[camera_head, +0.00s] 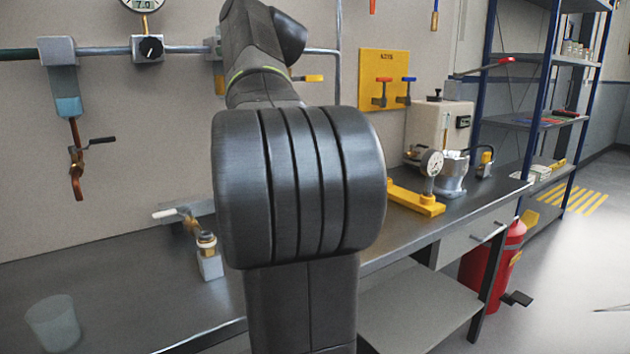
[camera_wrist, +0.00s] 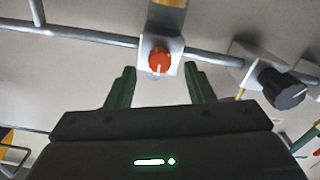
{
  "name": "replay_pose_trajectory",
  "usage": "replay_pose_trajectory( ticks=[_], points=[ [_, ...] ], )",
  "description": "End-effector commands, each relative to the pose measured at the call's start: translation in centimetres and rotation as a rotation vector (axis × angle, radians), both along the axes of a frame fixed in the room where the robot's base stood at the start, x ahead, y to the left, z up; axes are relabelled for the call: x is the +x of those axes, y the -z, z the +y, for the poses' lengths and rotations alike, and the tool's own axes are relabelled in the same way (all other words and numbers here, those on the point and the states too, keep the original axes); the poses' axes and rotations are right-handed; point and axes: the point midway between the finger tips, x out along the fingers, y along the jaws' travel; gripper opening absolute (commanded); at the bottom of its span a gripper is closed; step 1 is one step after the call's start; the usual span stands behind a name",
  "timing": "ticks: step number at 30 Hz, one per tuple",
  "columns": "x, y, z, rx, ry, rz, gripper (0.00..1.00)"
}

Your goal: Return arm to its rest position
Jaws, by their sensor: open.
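My gripper (camera_wrist: 161,88) shows in the wrist view with two green fingers spread apart and nothing between them. Past the fingertips is a grey block with a red-orange knob (camera_wrist: 159,60), mounted on a wall pipe. The fingers look apart from the knob, with the knob seen between their tips. In the head view my arm fills the middle and hides part of the bench and wall; my gripper is out of sight there.
A black knob (camera_wrist: 284,90) sits on the pipe to the right. A red extinguisher (camera_head: 497,262) and shelving (camera_head: 540,58) stand at right.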

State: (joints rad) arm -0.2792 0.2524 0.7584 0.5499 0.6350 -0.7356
Motion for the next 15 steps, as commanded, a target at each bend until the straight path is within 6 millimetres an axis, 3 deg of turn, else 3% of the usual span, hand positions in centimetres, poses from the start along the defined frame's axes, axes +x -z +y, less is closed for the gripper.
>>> replay_pose_trajectory(
  ticks=[6,15],
  points=[
    [2.2,0.0,1.5,0.0,-0.001,-0.001,0.48],
    [2.9,0.0,2.0,0.001,0.001,-0.001,0.48]
  ],
)
